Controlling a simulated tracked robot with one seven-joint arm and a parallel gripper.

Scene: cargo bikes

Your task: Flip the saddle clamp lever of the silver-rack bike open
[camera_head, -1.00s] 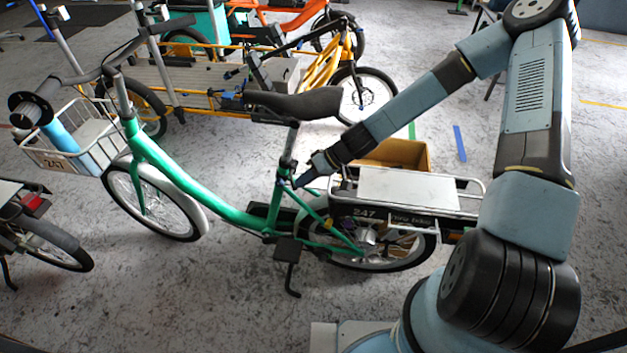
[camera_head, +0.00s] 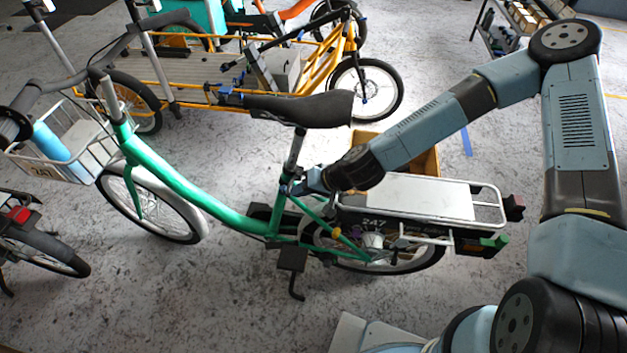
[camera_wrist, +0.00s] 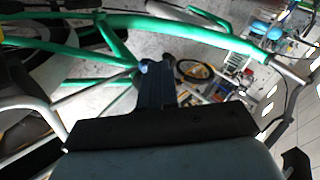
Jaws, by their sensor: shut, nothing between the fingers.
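The green bike (camera_head: 190,187) stands upright in the middle of the body camera view, with a silver rear rack (camera_head: 430,197) marked 247. Its black saddle (camera_head: 300,107) sits on a seat post above the green frame. The saddle clamp (camera_head: 285,187) is at the foot of the post; its lever is too small to make out clearly. My gripper (camera_head: 300,187) is shut and empty, right beside the clamp on the rack side. I cannot tell whether it touches the lever. In the wrist view my gripper (camera_wrist: 157,85) points at the green frame (camera_wrist: 180,30), and the clamp is not clear.
A yellow cargo bike (camera_head: 200,85) stands behind. A cardboard box (camera_head: 425,165) is behind the rack. Another bike's dark rear wheel (camera_head: 45,250) shows at the left. The front basket (camera_head: 75,150) holds a blue roll.

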